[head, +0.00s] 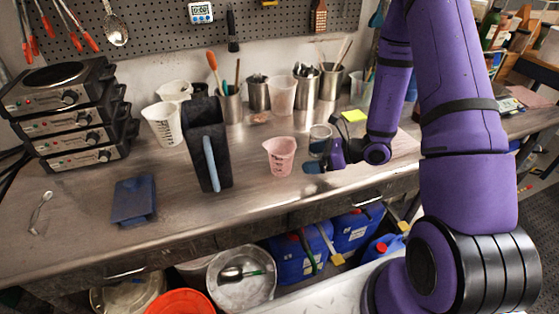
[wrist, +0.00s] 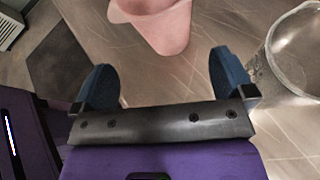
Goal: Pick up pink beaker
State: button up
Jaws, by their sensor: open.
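The pink beaker (head: 281,157) stands upright on the steel bench, with dark markings on its side. In the wrist view the pink beaker (wrist: 165,22) is at the top, beyond the fingertips and roughly between them; its upper part is cut off by the frame edge. My gripper (head: 318,162) is just right of the beaker in the head view, low over the bench. In the wrist view my gripper (wrist: 165,75) has two blue fingers spread wide, with nothing between them.
A clear glass beaker (wrist: 290,50) stands close to the right finger; it also shows behind my gripper (head: 320,138). A black holder (head: 207,150) stands left of the pink beaker. Metal cups (head: 257,94) line the back. Bare bench (head: 240,203) lies in front.

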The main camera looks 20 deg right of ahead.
aim_at(292, 160)
jog(key=x, duration=0.4)
jog(key=shift+d+f+x, duration=0.1)
jog(key=shift+f+x, duration=0.05)
jog(key=shift+x, duration=1.15)
jog(key=shift+d+f+x, duration=0.1)
jog(key=shift+f+x, duration=0.05)
jog(key=shift+x, duration=1.2)
jog(key=shift+w, duration=0.1)
jog(key=c, duration=0.9)
